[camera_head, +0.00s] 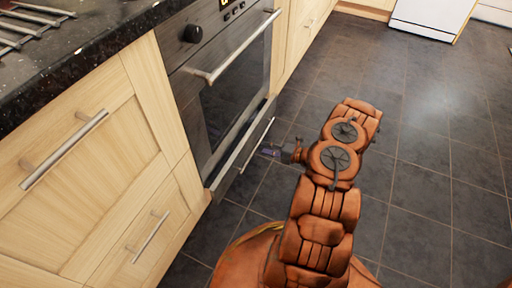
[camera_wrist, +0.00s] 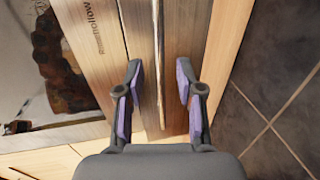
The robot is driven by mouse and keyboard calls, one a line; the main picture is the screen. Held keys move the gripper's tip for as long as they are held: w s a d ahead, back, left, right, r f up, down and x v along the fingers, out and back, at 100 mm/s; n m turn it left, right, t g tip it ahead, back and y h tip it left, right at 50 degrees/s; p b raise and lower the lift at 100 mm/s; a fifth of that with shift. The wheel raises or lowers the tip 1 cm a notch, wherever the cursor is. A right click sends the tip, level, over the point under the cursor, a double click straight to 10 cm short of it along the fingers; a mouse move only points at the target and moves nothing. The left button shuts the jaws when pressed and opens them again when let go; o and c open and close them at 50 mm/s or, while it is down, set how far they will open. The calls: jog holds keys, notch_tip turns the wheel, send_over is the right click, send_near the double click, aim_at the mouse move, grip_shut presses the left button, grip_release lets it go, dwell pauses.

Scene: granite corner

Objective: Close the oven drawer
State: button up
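The oven (camera_head: 232,80) stands in the cabinet row at the left, its door shut. The oven drawer (camera_head: 228,172) is the low front under the door; it seems to stand slightly out, but how far is hard to tell. Its thin bar handle (camera_head: 258,146) runs along the front. My gripper (camera_head: 272,152) is low, right beside this handle. In the wrist view my gripper (camera_wrist: 158,68) is open, its two fingers on either side of a thin bar (camera_wrist: 158,50), apparently the drawer handle (camera_wrist: 160,105). I see gaps between the bar and both fingers.
The oven door handle (camera_head: 232,52) juts out above. Wooden cabinets with bar handles (camera_head: 65,150) flank the oven, under a dark granite counter (camera_head: 80,55) with a metal rack (camera_head: 28,25). The tiled floor (camera_head: 430,140) to the right is clear. A white appliance (camera_head: 430,15) stands far back.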

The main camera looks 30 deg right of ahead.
aim_at(257, 146)
jog(key=shift+b+x, duration=0.6)
jog(key=shift+x, duration=1.8)
jog(key=shift+c, duration=0.3)
grip_shut()
jog(key=shift+w, duration=0.1)
